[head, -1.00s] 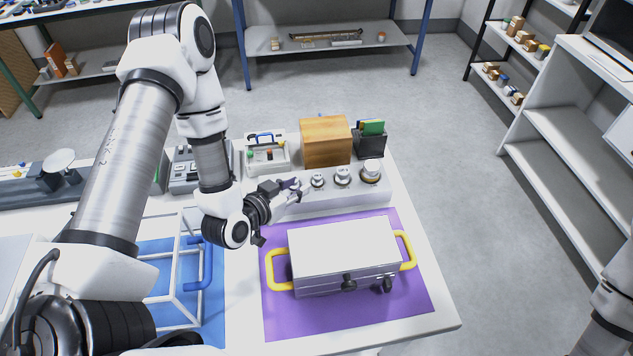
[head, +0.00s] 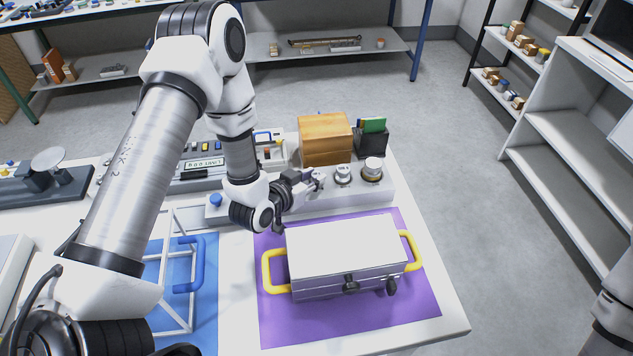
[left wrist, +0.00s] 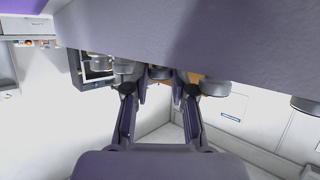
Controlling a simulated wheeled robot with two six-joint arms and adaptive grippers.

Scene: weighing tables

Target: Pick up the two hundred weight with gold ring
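The weight with a gold ring (head: 372,171) is a silver knobbed cylinder at the right end of the pale weight rack (head: 280,208) in the head view. Its marking is too small to read. A smaller silver weight (head: 343,175) stands left of it. My left gripper (head: 317,181) is at the rack, left of both, with its tips by another small silver weight that it partly hides. In the left wrist view, the left gripper's fingers (left wrist: 159,92) are apart, with grey weights (left wrist: 125,70) around them.
A silver case (head: 345,250) with yellow handles lies on a purple mat (head: 400,310) in front of the rack. A wooden box (head: 326,140) and dark holder (head: 370,142) stand behind it. A blue-handled frame (head: 190,265) is at left.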

